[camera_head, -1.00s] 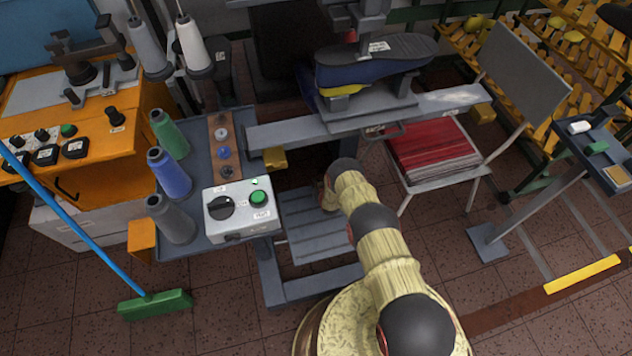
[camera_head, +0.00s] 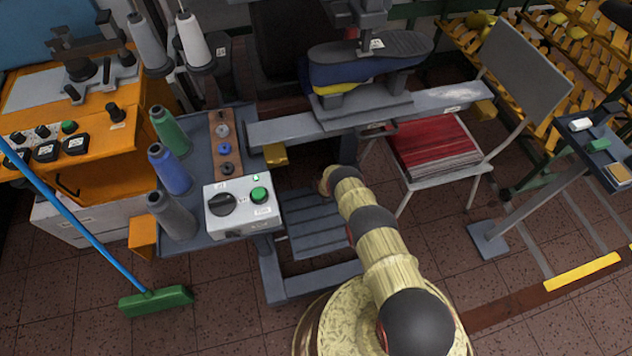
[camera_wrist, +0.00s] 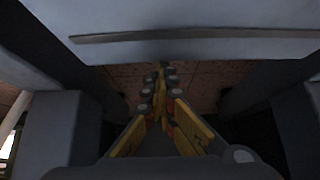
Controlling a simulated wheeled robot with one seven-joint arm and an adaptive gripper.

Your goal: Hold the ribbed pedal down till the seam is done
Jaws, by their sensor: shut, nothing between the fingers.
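The ribbed pedal (camera_head: 312,222) is a dark grey slatted plate low in the grey machine frame, left of my arm in the head view. My arm reaches over the pedal's right side, and its far end hides whatever contact there is. My gripper (camera_wrist: 162,72) shows in the wrist view, with its yellow and dark fingers shut and empty. I cannot tell there whether the fingertips touch the pedal. A blue and yellow shoe with a dark sole (camera_head: 362,60) sits under the machine head, where the seam itself is too small to see.
A grey control box (camera_head: 240,208) with a black knob and green button stands left of the pedal. The grey crossbeam (camera_head: 285,130) passes above it. A chair with a red stack (camera_head: 435,148) stands to the right. A green broom (camera_head: 155,300) leans at left.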

